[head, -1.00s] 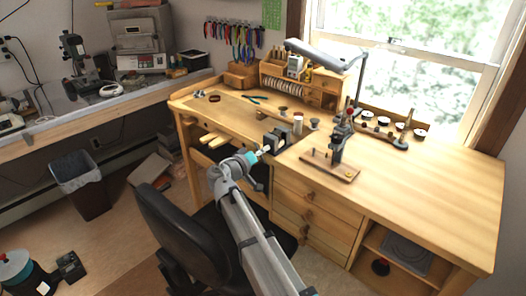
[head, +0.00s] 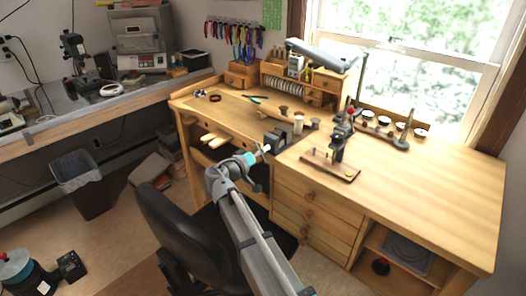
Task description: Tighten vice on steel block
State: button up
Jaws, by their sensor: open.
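The vice (head: 279,137) is a small dark grey metal tool at the front edge of the wooden workbench (head: 430,170), left of its drawers. My gripper (head: 266,149) is in front of the vice, just below and left of it, at the end of my grey arm with a teal band. It is open. It looks very close to the vice's front, but I cannot tell whether it touches. The fingers are small and partly merge with the vice. I cannot make out the steel block or the vice's handle.
A black chair (head: 195,235) stands below my arm. A small tool stand (head: 338,150) on a wooden base sits right of the vice.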

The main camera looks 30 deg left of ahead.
jog(key=s+a, duration=0.1)
jog(key=s, duration=0.5)
jog(key=shift+s, duration=0.4)
dwell(0.3)
